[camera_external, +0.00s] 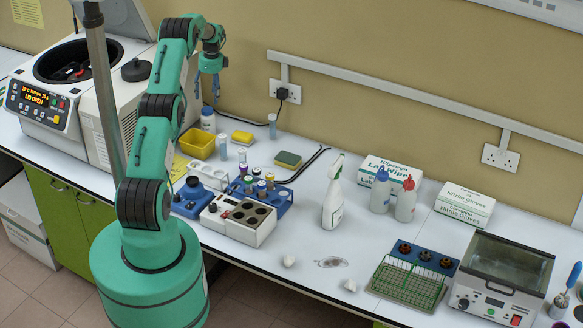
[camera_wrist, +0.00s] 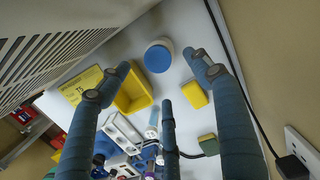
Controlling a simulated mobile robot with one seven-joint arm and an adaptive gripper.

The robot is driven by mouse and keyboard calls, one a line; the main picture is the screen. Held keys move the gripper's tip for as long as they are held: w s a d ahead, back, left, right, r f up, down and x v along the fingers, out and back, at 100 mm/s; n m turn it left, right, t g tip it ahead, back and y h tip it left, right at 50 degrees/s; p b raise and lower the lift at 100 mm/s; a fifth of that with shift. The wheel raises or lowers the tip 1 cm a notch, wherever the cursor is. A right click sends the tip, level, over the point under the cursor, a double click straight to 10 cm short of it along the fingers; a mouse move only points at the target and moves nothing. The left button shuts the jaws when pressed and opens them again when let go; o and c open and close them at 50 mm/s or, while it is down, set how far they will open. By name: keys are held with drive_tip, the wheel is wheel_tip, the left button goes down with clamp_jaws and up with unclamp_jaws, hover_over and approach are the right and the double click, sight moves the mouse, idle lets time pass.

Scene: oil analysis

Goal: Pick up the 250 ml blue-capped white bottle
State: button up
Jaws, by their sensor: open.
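The white bottle with a blue cap (camera_external: 208,121) stands upright on the bench beside the centrifuge, behind the yellow bin. In the wrist view I see its round blue cap (camera_wrist: 157,59) from above, with a rim of white body around it. My gripper (camera_external: 214,86) is above the bottle, pointing down. In the wrist view my gripper (camera_wrist: 160,74) has its blue-grey fingers spread apart, with the cap seen between the fingertips. The gripper is open and empty, and the fingers look clear of the bottle. The gap in height is hard to judge.
A yellow bin (camera_external: 197,143) and a yellow sponge (camera_external: 242,137) lie close to the bottle. The centrifuge (camera_external: 88,90) stands to the left, and the wall with a black cable (camera_wrist: 240,75) runs behind. A clear tube (camera_external: 272,126) stands to the right.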

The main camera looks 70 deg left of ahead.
sight(207, 109)
drive_tip(key=shift+s+a+f, duration=0.15)
drive_tip(key=shift+f, duration=1.7)
drive_tip(key=shift+f, duration=0.15)
drive_tip(key=shift+s+a+f+p, duration=0.1)
drive_tip(key=shift+s+f+p, duration=0.1)
drive_tip(key=shift+f, duration=0.6)
drive_tip(key=shift+s+f+p, duration=0.1)
drive_tip(key=shift+f+p, duration=0.15)
drive_tip(key=shift+f, duration=0.5)
drive_tip(key=shift+s+a+f+p, duration=0.1)
drive_tip(key=shift+s+f+p, duration=0.1)
drive_tip(key=shift+f, duration=0.6)
drive_tip(key=c, duration=1.2)
